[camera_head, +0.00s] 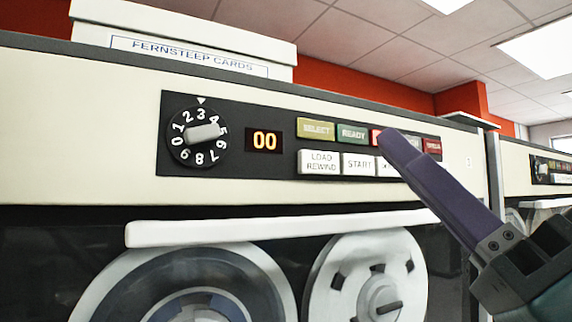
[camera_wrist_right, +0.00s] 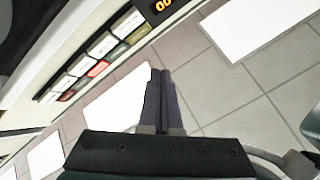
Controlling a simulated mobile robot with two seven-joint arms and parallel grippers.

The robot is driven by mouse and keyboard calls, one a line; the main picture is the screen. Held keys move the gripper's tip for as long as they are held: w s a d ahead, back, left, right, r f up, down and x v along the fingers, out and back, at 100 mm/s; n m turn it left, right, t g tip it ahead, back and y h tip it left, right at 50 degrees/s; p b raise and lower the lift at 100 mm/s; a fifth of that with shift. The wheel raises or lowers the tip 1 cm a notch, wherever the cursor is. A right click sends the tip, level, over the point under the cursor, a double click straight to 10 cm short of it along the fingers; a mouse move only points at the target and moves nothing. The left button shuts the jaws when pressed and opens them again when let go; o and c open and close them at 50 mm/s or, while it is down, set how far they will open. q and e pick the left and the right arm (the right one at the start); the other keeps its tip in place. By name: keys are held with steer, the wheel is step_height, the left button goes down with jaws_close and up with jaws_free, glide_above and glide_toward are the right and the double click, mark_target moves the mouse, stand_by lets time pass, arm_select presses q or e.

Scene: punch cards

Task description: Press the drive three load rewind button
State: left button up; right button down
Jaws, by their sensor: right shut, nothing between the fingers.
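The white LOAD REWIND button (camera_head: 320,162) is the leftmost of the lower row on a black panel (camera_head: 240,180); it also shows in the wrist view as the white key nearest the display (camera_wrist_right: 129,21). The panel has a numbered dial (camera_head: 203,132) and an amber "00" display (camera_head: 264,140). My right gripper (camera_head: 386,137) is shut and empty, its purple fingers together, also in the wrist view (camera_wrist_right: 160,74). In the head view its tip lies right of LOAD REWIND, covering part of the red button; contact cannot be told. My left gripper is not in view.
Beside LOAD REWIND are START (camera_head: 358,164), a yellow SELECT (camera_head: 316,129) and a green READY (camera_head: 352,134). A white ledge (camera_head: 270,228) and tape reels (camera_head: 185,285) are below. A card box (camera_head: 185,45) sits on top. Another drive (camera_head: 548,172) stands at right.

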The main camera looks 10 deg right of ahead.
mark_target(319, 163)
steer(key=w, duration=0.2)
steer(key=w+a+b, duration=0.1)
steer(key=w, duration=0.1)
steer(key=w+a+b, duration=0.1)
steer(key=w, duration=0.1)
steer(key=shift+w+a, duration=0.15)
steer(key=shift+a, duration=0.05)
stand_by(0.4)
stand_by(0.9)
stand_by(0.6)
steer(key=shift+w+a, duration=0.15)
steer(key=shift+w, duration=0.25)
